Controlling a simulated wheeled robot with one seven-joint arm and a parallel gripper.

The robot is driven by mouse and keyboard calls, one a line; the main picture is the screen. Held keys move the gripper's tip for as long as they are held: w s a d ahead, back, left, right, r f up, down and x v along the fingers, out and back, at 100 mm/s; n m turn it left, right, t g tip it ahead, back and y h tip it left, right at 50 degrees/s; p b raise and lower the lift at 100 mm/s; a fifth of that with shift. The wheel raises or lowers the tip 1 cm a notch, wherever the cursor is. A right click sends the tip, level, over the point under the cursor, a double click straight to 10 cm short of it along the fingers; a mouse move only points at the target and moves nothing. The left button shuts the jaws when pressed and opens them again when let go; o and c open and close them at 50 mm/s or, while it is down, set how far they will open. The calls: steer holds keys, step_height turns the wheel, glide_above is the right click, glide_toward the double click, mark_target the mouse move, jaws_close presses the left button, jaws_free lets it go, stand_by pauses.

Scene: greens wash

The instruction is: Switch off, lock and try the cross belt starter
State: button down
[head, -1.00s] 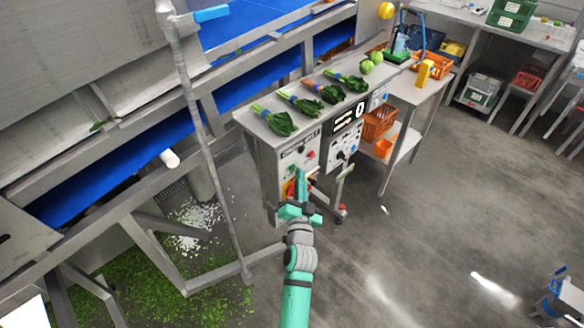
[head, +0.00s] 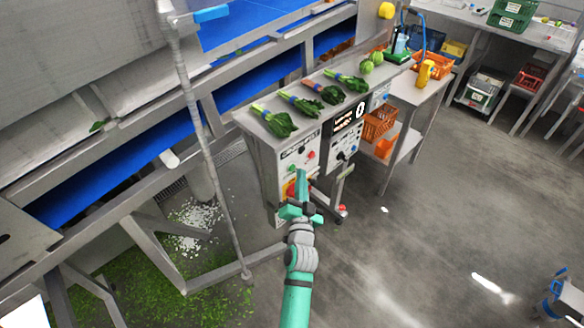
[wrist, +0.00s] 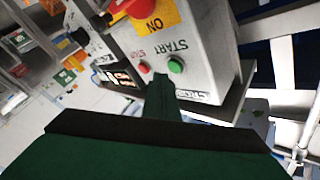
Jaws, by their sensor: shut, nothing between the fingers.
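The cross belt starter (head: 290,158) is a light grey box under the near end of the bench, with a green and a red button and a red and yellow switch (head: 291,188) low on its face. In the wrist view the starter (wrist: 200,50) appears turned over, with a green START button (wrist: 176,65), a red button (wrist: 144,68) and a red handle (wrist: 130,8) beside a yellow plate reading ON. My gripper (head: 301,176) is shut and empty in front of the starter's face. In the wrist view its fingers (wrist: 161,92) point toward the buttons; contact cannot be told. No padlock is clearly visible.
A second control box (head: 345,142) stands right of the starter. Bunches of greens (head: 275,122) lie on the bench top above. A steel post (head: 205,150) and the belt frame stand left.

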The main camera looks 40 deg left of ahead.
steer(key=shift+s+a, duration=0.1)
steer(key=shift+a, duration=0.15)
steer(key=shift+s+a, duration=0.15)
steer(key=shift+a, duration=0.2)
stand_by(0.3)
steer(key=shift+w+a, duration=0.2)
steer(key=shift+w, duration=0.1)
steer(key=shift+s+a, duration=0.25)
steer(key=shift+d, duration=1.1)
